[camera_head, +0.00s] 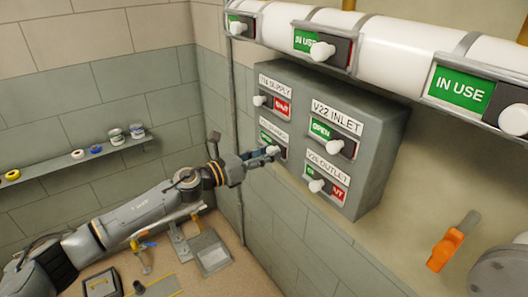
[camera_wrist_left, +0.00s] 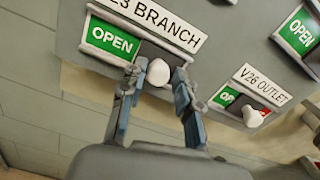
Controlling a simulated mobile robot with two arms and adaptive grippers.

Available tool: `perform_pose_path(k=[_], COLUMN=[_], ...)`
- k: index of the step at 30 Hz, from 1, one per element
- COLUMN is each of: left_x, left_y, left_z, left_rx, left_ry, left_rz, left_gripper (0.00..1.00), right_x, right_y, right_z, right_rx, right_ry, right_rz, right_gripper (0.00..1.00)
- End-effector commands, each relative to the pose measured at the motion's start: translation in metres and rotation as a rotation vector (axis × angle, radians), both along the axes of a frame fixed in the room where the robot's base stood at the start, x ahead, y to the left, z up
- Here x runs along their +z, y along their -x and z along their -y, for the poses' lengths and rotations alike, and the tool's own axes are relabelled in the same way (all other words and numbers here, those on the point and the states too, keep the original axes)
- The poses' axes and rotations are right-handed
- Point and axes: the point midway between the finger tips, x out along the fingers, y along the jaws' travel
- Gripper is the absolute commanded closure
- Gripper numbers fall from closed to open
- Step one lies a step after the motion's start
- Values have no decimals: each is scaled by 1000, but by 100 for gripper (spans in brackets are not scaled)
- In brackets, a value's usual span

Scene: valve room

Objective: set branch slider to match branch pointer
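The branch slider has a white knob (camera_wrist_left: 158,72) under a label ending in "BRANCH" (camera_wrist_left: 158,22), with green OPEN (camera_wrist_left: 110,39) showing to its left. In the head view its knob (camera_head: 272,150) is at the lower left of the grey panel (camera_head: 374,125), partly covered. My left gripper (camera_head: 266,154) reaches it from the left. In the wrist view its two fingers (camera_wrist_left: 160,80) stand either side of the knob, apart, with a small gap at the right finger; contact at the left one is unclear. I cannot make out a branch pointer. My right gripper is not in view.
Other sliders share the panel: a supply one (camera_head: 262,100) showing SHUT, V22 INLET (camera_head: 335,146) showing OPEN, V26 OUTLET (camera_head: 317,186) showing red. A white pipe (camera_head: 392,55) above carries IN USE sliders. An orange handle (camera_head: 444,250) is lower right. A shelf (camera_head: 80,160) holds small items.

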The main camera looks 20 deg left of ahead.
Motion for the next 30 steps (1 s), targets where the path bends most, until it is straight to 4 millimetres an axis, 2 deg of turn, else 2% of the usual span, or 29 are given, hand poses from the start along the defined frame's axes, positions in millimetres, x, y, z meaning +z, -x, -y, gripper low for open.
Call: perform_pose_path(k=[9,14,30], left_x=[1,0,-1], left_y=[-1,6,78], left_z=[-2,-8,-60], left_rx=[5,6,3], left_ry=[0,0,0], left_rz=[2,1,-2], left_gripper=[53,53,53], right_x=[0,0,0], right_y=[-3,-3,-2], right_z=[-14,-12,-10], right_rx=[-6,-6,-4], right_ry=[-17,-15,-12], right_rz=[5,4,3], right_gripper=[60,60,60])
